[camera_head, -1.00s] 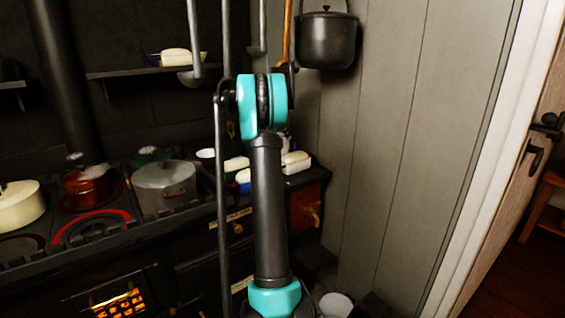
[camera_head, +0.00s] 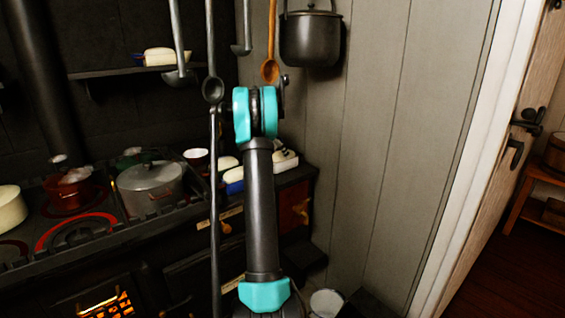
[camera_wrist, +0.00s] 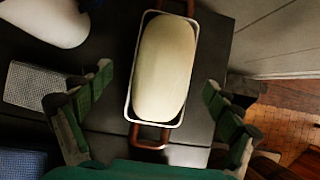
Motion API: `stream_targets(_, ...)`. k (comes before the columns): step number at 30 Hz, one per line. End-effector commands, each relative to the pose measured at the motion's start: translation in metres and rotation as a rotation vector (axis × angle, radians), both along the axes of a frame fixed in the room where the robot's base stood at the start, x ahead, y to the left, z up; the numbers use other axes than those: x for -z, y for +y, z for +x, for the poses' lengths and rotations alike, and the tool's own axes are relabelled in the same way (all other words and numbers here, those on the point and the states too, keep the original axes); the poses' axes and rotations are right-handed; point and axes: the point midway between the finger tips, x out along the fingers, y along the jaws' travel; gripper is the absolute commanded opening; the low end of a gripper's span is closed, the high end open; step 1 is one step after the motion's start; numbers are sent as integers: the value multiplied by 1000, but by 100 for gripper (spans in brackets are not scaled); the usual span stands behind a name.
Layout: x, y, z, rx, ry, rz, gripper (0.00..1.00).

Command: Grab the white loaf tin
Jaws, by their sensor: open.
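The white loaf tin (camera_wrist: 129,108) lies lengthwise between my open fingers in the wrist view. It has a pale rim, reddish-brown handles at its ends, and a pale loaf (camera_wrist: 165,68) filling it. My gripper (camera_wrist: 158,82) has its green-padded fingers wide apart, one on each side of the tin's near half, with gaps to both. I cannot tell how far above the tin they are. In the head view the white tin (camera_head: 290,163) stands on the stove's right end, partly behind my arm. My gripper is hidden there.
A blue tin (camera_head: 235,187) with a loaf stands left of the white one. Another loaf (camera_wrist: 46,18) and a grey grater-like sheet (camera_wrist: 38,86) lie left in the wrist view. Pots (camera_head: 150,185) stand on the stove; ladles (camera_head: 181,76) hang before it. A plank wall (camera_head: 380,130) is right.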

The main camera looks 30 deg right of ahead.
Motion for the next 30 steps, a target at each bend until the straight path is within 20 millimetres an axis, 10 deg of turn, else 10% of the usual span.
stream_targets(17,40,-21,-2,1,0,0,90)
stream_targets(30,40,-21,-2,1,0,0,36)
